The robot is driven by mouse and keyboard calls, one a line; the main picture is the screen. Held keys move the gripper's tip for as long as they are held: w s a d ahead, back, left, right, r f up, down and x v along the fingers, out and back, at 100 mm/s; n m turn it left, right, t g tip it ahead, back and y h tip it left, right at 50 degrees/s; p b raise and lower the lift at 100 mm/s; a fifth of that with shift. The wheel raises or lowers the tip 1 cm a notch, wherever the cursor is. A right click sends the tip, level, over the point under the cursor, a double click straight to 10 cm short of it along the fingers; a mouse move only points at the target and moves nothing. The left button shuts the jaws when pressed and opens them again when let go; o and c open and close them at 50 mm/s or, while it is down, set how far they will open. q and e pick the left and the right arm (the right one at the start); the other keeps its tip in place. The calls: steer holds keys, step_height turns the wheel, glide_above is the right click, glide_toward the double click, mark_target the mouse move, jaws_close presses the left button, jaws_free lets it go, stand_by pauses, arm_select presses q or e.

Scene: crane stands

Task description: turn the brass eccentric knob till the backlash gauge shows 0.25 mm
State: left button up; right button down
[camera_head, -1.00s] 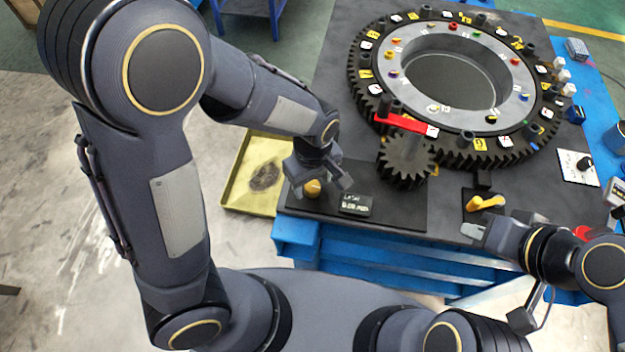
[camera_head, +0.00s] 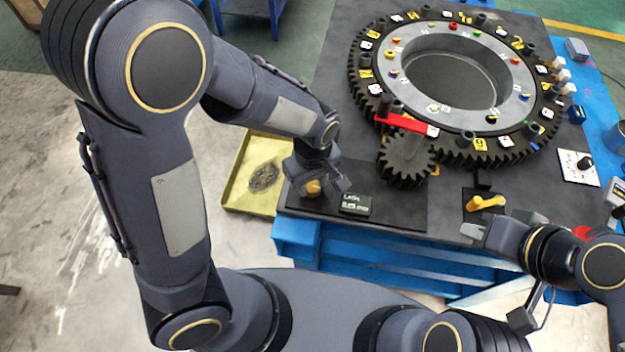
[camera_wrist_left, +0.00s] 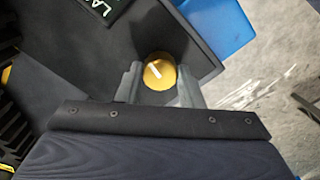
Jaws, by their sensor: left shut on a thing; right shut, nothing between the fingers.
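The brass eccentric knob (camera_head: 313,187) sits near the front left corner of the dark bench plate. In the left wrist view the knob (camera_wrist_left: 159,71) shows a round brass top with a pale index line. My left gripper (camera_head: 318,184) is shut on the knob, one finger on each side (camera_wrist_left: 160,85). The small black gauge display (camera_head: 355,204) stands to the right of the knob; its digits are too small to read. The dark pinion (camera_head: 406,160) meshes with the large ring gear (camera_head: 362,92). My right gripper (camera_head: 472,232) is shut and empty at the front edge.
A yellow lever (camera_head: 486,203) on a black block stands just beyond my right gripper. A yellow drip tray (camera_head: 236,190) lies left of the bench. A white switch plate (camera_head: 578,168) is at the right.

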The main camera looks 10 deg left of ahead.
arm_select(q)
steer(key=m+b, duration=0.1)
steer(key=m, duration=0.3)
steer(key=shift+m, duration=0.3)
steer(key=m+b, duration=0.1)
steer(key=m, duration=0.8)
steer(key=shift+m+b, duration=0.35)
steer(key=shift+m, duration=0.05)
steer(key=m, duration=0.4)
steer(key=shift+m, duration=0.3)
steer(key=o, duration=1)
steer(key=shift+c, duration=0.2)
